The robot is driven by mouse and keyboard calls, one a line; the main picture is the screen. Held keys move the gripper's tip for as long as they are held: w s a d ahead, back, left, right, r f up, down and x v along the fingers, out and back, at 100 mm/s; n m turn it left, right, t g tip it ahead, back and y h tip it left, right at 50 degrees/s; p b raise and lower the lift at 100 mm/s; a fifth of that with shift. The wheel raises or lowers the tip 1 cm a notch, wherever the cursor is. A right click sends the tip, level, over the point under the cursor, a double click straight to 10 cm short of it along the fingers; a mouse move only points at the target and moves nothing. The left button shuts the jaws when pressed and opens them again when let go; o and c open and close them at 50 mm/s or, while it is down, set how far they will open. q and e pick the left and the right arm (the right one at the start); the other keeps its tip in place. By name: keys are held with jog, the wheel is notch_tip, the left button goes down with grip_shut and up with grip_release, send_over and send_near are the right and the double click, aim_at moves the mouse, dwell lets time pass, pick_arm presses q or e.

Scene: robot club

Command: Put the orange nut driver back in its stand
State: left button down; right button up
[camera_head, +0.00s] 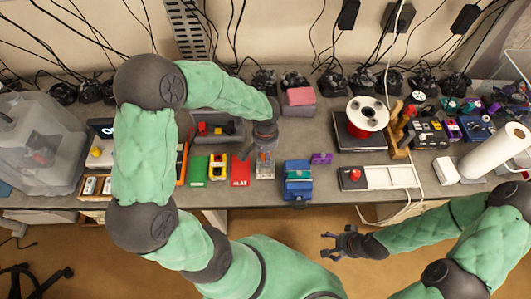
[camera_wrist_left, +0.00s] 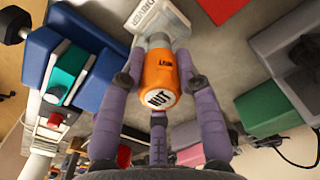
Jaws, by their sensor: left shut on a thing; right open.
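The orange nut driver (camera_wrist_left: 160,72) has "NUT" on its round end cap. My left gripper (camera_wrist_left: 158,64) is shut on its handle, with purple fingers on both sides. The driver's far end points at a pale stand (camera_wrist_left: 150,18) marked "DRIVER" and overlaps it in the left wrist view. I cannot tell how deep the tip sits in it. In the head view the left gripper (camera_head: 265,148) is directly above the stand (camera_head: 265,172), near the table's front edge. My right gripper (camera_head: 340,243) is open and empty, in front of the table over the floor.
A blue box (camera_head: 298,180) stands close right of the stand. A red card (camera_head: 240,171) lies close to its left. Behind are a grey tray (camera_head: 232,128) and a pink block (camera_head: 300,97). A white spool (camera_head: 367,114) stands further right.

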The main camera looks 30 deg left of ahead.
pick_arm(q)
jog(key=shift+f+b, duration=0.15)
jog(key=shift+b, duration=0.45)
dwell(1.1)
jog(key=shift+f+b, duration=1.65)
jog(key=shift+b, duration=0.3)
dwell(2.1)
jog(key=shift+s+f, duration=0.25)
jog(key=shift+f, duration=0.05)
dwell(0.8)
jog(key=c, duration=1)
grip_release()
jog(key=shift+c, duration=0.2)
jog(key=shift+w, duration=0.15)
jog(key=shift+r, duration=0.25)
